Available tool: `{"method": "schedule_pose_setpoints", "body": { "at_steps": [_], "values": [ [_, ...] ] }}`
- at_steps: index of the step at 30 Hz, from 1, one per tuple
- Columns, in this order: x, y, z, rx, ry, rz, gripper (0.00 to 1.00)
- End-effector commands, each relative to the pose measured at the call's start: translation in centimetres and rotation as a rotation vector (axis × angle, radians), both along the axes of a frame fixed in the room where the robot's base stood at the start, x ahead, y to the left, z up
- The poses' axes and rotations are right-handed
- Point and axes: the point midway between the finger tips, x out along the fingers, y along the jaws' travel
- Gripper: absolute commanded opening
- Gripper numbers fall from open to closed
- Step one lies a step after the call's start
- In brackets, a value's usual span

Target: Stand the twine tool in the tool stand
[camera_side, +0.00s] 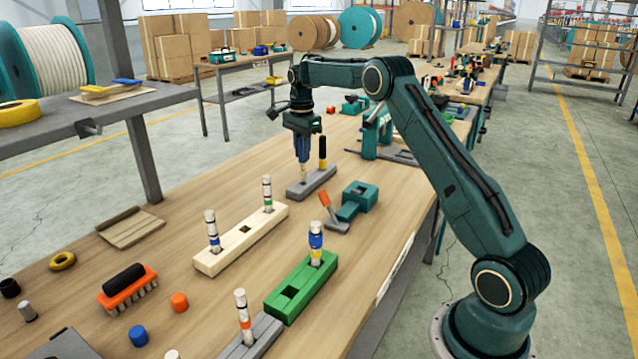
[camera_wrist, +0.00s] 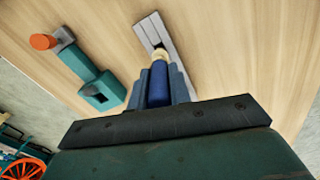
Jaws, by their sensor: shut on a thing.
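My gripper (camera_side: 303,158) points down over a grey tool stand (camera_side: 296,190) at the far part of the bench in the side view. It is shut on a blue-handled tool, seen as the blue handle (camera_wrist: 158,84) between the fingers in the wrist view; I take it as the twine tool. Its pale lower end (camera_side: 303,174) is at the stand's left part, roughly upright. I cannot tell whether the tip is inside a slot or just above it. A black and yellow tool (camera_side: 322,150) stands upright at the stand's right part. The stand (camera_wrist: 150,28) also shows in the wrist view.
A teal clamp-like tool (camera_side: 352,200) with an orange knob lies right of the stand. Nearer are a cream block (camera_side: 240,240), a green block (camera_side: 300,285) and a grey block (camera_side: 255,340), holding banded upright tools. A brush (camera_side: 127,288) lies front left.

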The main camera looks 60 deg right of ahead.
Motion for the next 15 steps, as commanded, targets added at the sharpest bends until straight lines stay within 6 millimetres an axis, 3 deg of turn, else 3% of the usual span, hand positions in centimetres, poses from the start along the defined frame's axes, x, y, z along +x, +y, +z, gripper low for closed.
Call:
{"method": "schedule_pose_setpoints", "body": {
  "at_steps": [15],
  "values": [
    [0.01,0.00,-0.58,0.000,-0.001,0.000,0.00]
  ]
}}
